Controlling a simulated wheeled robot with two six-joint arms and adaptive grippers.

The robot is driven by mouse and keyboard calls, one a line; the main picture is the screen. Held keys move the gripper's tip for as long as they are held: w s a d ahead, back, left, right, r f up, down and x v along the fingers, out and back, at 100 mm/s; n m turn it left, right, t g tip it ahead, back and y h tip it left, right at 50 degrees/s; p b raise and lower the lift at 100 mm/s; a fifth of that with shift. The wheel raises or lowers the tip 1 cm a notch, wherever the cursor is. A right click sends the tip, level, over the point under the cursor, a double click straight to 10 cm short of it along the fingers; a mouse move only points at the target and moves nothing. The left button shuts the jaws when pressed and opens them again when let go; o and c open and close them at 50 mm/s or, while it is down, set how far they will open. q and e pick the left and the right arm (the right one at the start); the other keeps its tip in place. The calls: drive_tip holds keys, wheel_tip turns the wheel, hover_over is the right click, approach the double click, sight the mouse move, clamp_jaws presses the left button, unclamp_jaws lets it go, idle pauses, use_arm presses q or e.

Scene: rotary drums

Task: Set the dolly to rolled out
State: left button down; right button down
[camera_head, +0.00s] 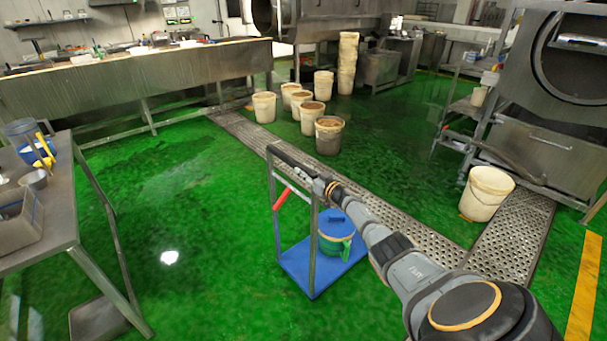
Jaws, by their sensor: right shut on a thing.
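The dolly (312,280) stands on the green floor in the middle of the view. It has a flat blue platform and an upright grey metal frame at its left side. My right arm comes in from the lower right, and its gripper (292,163) is shut on the top bar of the dolly's frame. The gripper and arm hide part of that bar. A green pail (333,246) with a blue top part stands on the platform, partly behind a frame post. A red part shows at the frame. My left gripper is not in view.
A metal table (62,205) stands at the left, holding a tray and containers. Several white buckets (264,107) stand beyond the floor grating (245,130). Another white bucket (486,192) and a drum machine (572,60) are at the right. Green floor between table and dolly is clear.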

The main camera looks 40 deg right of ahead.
drive_tip(key=c, duration=1.1)
unclamp_jaws()
drive_tip(key=shift+s+d+f, duration=0.1)
drive_tip(key=shift+s, duration=0.55)
drive_tip(key=s, duration=1)
drive_tip(key=shift+s+d, duration=0.1)
drive_tip(key=shift+s, duration=0.3)
